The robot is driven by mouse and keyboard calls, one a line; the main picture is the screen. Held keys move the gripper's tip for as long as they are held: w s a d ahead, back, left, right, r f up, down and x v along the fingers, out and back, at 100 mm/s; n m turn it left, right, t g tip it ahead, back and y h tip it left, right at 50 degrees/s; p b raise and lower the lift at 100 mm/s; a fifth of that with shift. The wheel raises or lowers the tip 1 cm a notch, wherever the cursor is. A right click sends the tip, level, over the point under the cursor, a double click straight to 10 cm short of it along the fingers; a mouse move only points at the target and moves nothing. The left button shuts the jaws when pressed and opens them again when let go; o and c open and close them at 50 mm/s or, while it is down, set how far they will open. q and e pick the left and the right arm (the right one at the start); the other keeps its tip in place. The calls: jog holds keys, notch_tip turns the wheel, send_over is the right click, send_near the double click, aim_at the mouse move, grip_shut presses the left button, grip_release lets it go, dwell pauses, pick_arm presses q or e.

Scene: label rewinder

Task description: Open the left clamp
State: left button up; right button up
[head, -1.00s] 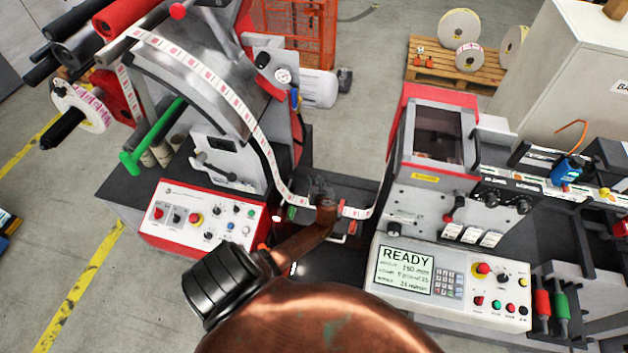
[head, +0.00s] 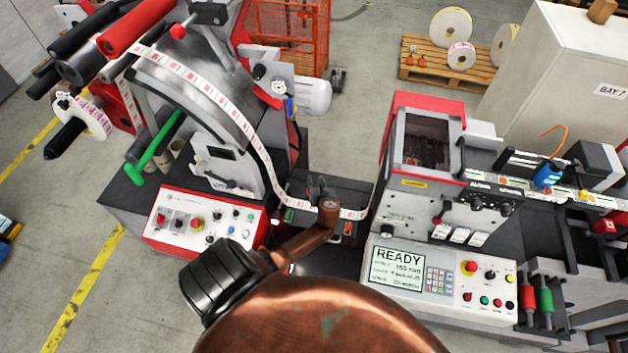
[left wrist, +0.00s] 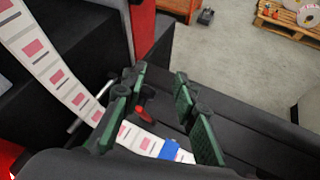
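The printed label web (head: 262,158) runs down from the curved guide and across the low middle section between the two machine units. My left gripper (head: 318,184) is over that section, partly hidden by its own copper arm. In the left wrist view my gripper's green fingers (left wrist: 158,108) are spread apart with nothing held. A red lever (left wrist: 144,112) shows between them, nearer the left finger, beside the web (left wrist: 143,140); it looks like a clamp handle. I cannot tell whether it is the left clamp or touches the finger. A blue piece (left wrist: 172,151) lies on the web. My right gripper is out of view.
The left control panel (head: 203,222) and right READY panel (head: 440,278) flank my arm. A metal bar (left wrist: 84,118) shows left of the fingers. Behind the machine are an orange cage (head: 290,35) and a pallet (head: 420,72).

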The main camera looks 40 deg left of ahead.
pick_arm(q)
jog(key=shift+d+r, duration=0.25)
jog(key=shift+r, duration=0.15)
jog(key=v, duration=1.2)
jog(key=shift+s, duration=0.1)
dwell(0.5)
